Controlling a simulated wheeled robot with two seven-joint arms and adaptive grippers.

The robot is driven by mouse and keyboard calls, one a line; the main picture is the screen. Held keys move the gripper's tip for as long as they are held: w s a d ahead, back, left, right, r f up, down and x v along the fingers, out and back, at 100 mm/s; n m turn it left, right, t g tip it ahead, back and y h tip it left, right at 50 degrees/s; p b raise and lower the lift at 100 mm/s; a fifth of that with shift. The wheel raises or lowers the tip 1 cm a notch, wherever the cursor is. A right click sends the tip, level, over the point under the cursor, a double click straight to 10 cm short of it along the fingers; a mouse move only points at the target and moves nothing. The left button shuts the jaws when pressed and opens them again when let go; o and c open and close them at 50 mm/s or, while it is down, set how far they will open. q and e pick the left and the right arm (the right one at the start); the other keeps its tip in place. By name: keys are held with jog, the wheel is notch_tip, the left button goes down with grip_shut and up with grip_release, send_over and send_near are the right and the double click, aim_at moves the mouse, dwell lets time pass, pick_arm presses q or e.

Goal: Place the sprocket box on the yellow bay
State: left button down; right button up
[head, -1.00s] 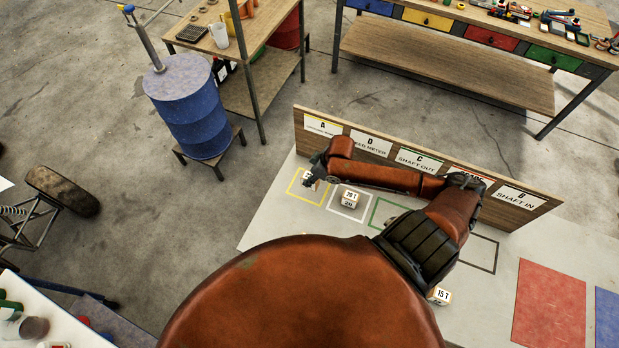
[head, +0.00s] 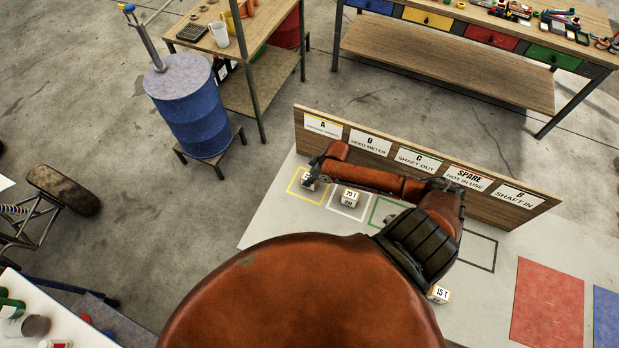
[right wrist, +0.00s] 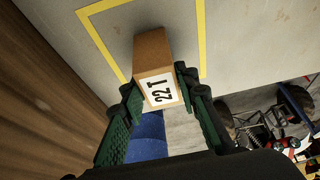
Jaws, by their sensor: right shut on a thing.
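A small cardboard box with a white label reading 22 T (right wrist: 160,88) is between the fingers of my right gripper (right wrist: 158,92) in the right wrist view. The gripper is shut on it. The box also shows small in the head view (head: 307,182), at the yellow bay (head: 290,188), a yellow outline on the grey tabletop. The yellow outline (right wrist: 203,45) surrounds the box's far end in the right wrist view. I cannot tell whether the box touches the table. In the head view my arm hides most of the gripper. My left gripper is not in view.
A 20 T box (head: 350,198) stands in the white bay just right. A 15 T box (head: 438,293) is near the front, partly behind my arm. A wooden label board (head: 400,158) stands along the back edge. A green bay (head: 373,214) is partly covered by my arm.

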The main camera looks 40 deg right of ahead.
jog(key=o, duration=1.2)
jog(key=shift+o, duration=0.2)
jog(key=v, duration=1.2)
jog(key=shift+b, duration=0.35)
